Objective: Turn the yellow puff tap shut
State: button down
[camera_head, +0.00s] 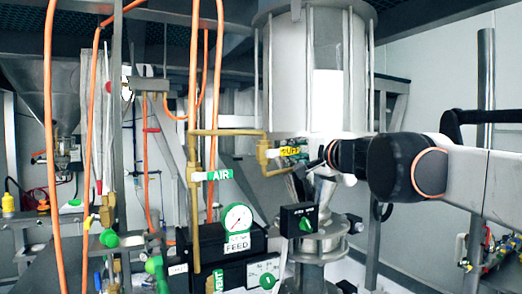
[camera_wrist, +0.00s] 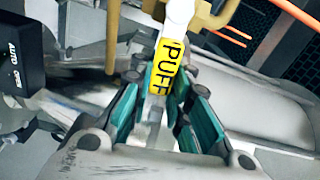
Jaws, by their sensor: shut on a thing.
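The yellow puff tap shows in the head view as a yellow PUFF label (camera_head: 290,151) on a lever beside a brass fitting, left of my arm's end. In the wrist view its yellow handle (camera_wrist: 165,68) runs down from a white stem and brass body at the top. My gripper (camera_wrist: 162,88) has its teal-padded fingers on both sides of the handle's lower end and is shut on it. In the head view my gripper (camera_head: 308,160) is small and partly hidden by my wrist.
A green AIR tap (camera_head: 219,175) and a brass pipe stand to the left. Below are a pressure gauge (camera_head: 237,218) and a black box with a green knob (camera_head: 305,223). A large sifter drum (camera_head: 290,75) stands above. Orange hoses (camera_head: 51,150) hang at left.

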jog(key=c, duration=1.5)
grip_release()
notch_tip(320, 180, up, 10)
